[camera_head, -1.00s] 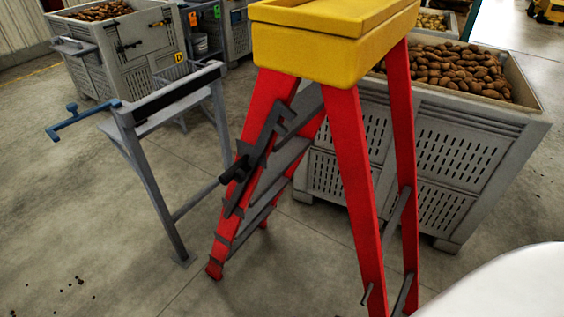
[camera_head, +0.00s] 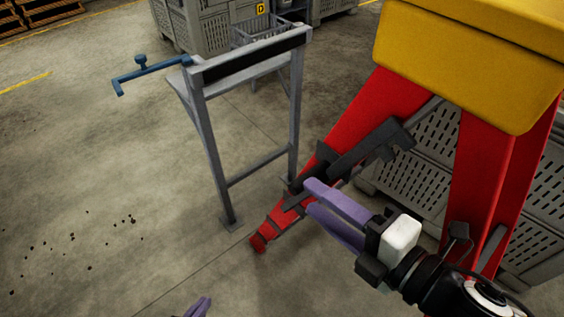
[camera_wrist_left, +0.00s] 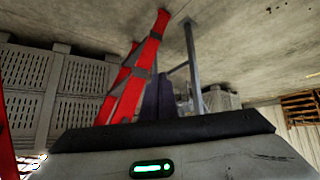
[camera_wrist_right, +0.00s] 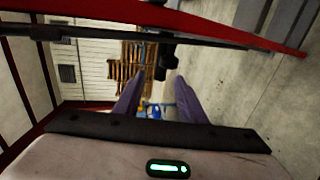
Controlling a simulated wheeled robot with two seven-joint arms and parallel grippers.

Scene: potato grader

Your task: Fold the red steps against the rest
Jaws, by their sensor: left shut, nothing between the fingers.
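The red steps (camera_head: 480,165) with a yellow top (camera_head: 470,55) stand spread at the right of the head view. A dark bracket (camera_head: 365,150) sits on their left side. The rest, a grey frame (camera_head: 215,150) with a black pad (camera_head: 250,57), stands upright to their left, apart from them. My right gripper (camera_head: 310,200) is open and empty by the steps' lower left side; contact is unclear. In the right wrist view its fingers (camera_wrist_right: 155,95) are apart, with red rails (camera_wrist_right: 215,28) around. My left gripper (camera_head: 203,304) is shut and empty at the bottom edge; the left wrist view shows red legs (camera_wrist_left: 140,75) ahead.
A blue handle (camera_head: 150,68) sticks out left of the rest. A slatted grey crate (camera_head: 410,190) stands behind the steps, and another (camera_head: 205,25) stands at the back. The concrete floor on the left is clear apart from small dark crumbs (camera_head: 130,218).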

